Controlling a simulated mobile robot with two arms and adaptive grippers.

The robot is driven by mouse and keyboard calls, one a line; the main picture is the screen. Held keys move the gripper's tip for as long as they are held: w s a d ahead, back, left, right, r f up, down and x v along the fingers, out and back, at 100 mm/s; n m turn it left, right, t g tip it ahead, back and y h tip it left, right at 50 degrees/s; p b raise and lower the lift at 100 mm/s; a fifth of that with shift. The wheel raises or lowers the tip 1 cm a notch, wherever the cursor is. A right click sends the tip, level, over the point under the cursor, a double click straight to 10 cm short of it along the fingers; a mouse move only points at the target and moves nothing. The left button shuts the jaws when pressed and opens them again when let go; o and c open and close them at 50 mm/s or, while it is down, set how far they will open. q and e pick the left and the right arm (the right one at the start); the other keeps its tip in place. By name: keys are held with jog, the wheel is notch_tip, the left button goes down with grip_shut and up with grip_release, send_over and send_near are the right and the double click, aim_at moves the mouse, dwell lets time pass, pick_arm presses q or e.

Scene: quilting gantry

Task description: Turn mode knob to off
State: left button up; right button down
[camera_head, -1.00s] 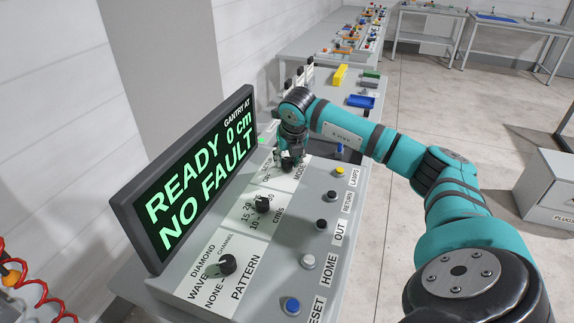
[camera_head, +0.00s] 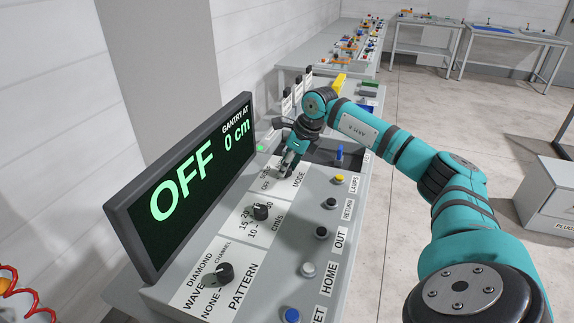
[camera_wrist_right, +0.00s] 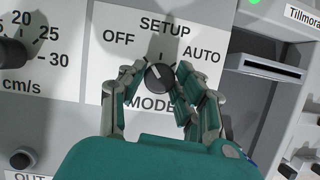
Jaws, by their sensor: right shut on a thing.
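The mode knob (camera_wrist_right: 160,77) is a round black knob on a white label plate marked OFF, SETUP, AUTO and MODE. Its pale pointer line leans to the upper left, toward the OFF side. My right gripper (camera_wrist_right: 161,74) has its fingers on both sides of the knob and is shut on it. In the head view the right gripper (camera_head: 287,172) comes down on the MODE plate and mostly hides the knob. The display (camera_head: 185,185) reads OFF and GANTRY AT 0 cm. My left gripper is not in view.
The speed knob (camera_head: 261,212) and pattern knob (camera_head: 220,273) sit nearer on the same panel. A row of buttons, including a yellow one (camera_head: 339,179) and a blue one (camera_head: 291,315), runs along the right side. A slot (camera_wrist_right: 265,67) lies right of the mode plate.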

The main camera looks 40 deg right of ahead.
jog(key=shift+n, duration=0.6)
jog(key=shift+r, duration=0.1)
jog(key=c, duration=0.9)
grip_release()
jog(key=shift+c, duration=0.2)
jog(key=v, duration=1.2)
jog(key=shift+d, duration=0.25)
jog(key=shift+w, duration=0.15)
